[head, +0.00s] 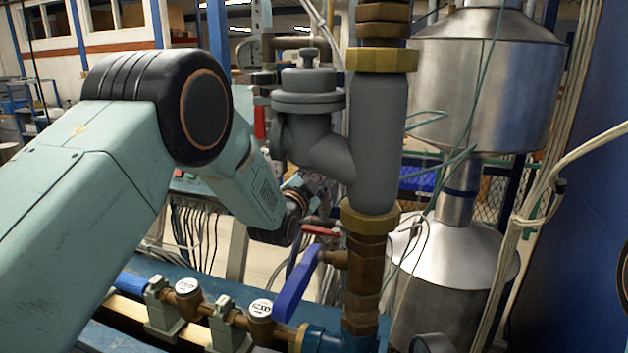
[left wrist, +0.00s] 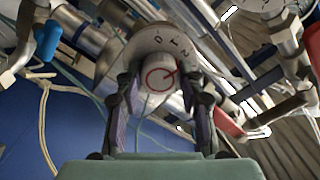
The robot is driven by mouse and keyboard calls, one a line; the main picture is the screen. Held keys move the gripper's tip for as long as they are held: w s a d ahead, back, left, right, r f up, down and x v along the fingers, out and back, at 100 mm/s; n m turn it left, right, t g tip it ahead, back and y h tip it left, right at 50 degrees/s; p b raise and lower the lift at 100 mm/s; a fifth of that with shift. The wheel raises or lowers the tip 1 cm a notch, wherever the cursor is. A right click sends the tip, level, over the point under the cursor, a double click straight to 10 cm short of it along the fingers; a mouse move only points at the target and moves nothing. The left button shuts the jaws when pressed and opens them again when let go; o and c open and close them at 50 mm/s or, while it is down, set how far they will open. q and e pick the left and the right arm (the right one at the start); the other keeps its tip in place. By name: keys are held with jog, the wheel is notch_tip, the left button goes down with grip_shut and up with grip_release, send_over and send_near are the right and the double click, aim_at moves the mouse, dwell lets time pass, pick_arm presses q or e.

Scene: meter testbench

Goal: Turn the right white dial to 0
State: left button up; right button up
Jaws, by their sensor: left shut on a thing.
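The white dial (left wrist: 160,73) shows in the left wrist view, with a red ring and a red pointer line on its face. The pointer runs toward the upper right of the picture. Behind the dial is a round pale plate (left wrist: 149,37) with dark numerals, among them what look like 0, 1 and 2. My left gripper (left wrist: 158,88) is shut on the dial, with one dark finger on each side of it. In the head view my left gripper is mostly hidden behind the grey pipe fitting, and the dial cannot be made out. My right gripper is not in view.
In the head view a grey valve body and pipe (head: 378,140) stand close to my left arm. A blue lever handle (head: 296,285) and a small red handle (head: 321,231) stick out below. Metal tanks (head: 485,85) and loose cables (head: 560,185) are at the right.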

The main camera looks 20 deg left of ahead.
pick_arm(q)
jog(key=n+b, duration=0.1)
jog(key=n, duration=0.2)
jog(key=n+b, duration=0.1)
jog(key=n, duration=0.1)
jog(key=shift+f+b, duration=0.25)
jog(key=shift+b, duration=0.1)
jog(key=n+b, duration=0.1)
jog(key=n, duration=0.2)
jog(key=shift+n, duration=0.4)
jog(key=shift+n+b, duration=0.45)
jog(key=shift+n, duration=0.95)
jog(key=o, duration=1.2)
jog(key=shift+s+r, duration=0.15)
jog(key=shift+r, duration=0.05)
jog(key=s, duration=1.2)
jog(key=shift+a, duration=0.15)
